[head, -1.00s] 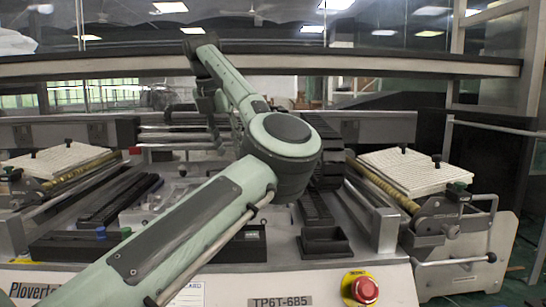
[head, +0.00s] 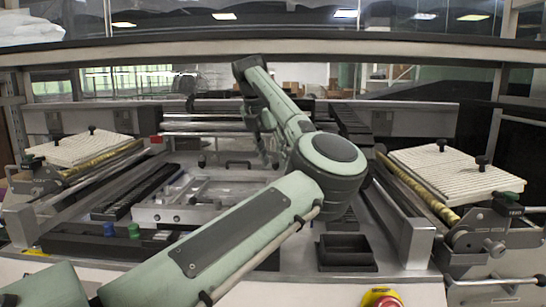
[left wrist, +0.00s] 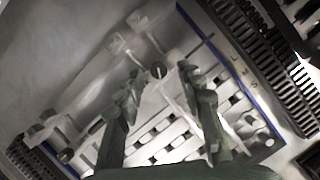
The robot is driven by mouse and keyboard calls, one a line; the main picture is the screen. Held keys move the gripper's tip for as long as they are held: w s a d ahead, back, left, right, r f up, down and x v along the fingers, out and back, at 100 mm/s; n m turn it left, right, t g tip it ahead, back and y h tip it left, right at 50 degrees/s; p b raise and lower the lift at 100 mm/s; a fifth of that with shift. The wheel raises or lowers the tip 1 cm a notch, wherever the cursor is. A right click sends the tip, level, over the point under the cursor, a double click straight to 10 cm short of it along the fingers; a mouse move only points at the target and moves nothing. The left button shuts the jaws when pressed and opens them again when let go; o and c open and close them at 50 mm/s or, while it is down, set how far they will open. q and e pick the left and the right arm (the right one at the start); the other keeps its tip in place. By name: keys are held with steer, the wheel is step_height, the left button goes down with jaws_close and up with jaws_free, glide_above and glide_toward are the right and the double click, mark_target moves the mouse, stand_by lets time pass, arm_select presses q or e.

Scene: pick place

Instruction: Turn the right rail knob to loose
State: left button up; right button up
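My left gripper (head: 265,152) hangs down from the wrist over the back of the silver frame (head: 150,214) in the head view. In the left wrist view the left gripper (left wrist: 160,76) has its two fingers spread apart, with nothing seen between them but the metal below. My right gripper is not in view.
A black open bin (head: 346,262) stands right of my left arm. Blue (head: 109,229) and green (head: 134,231) knobs stand at the front left. White ribbed plates (head: 455,172) lie on either side. A shelf edge (head: 270,47) crosses above.

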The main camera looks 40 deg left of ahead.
arm_select(q)
jaws_close()
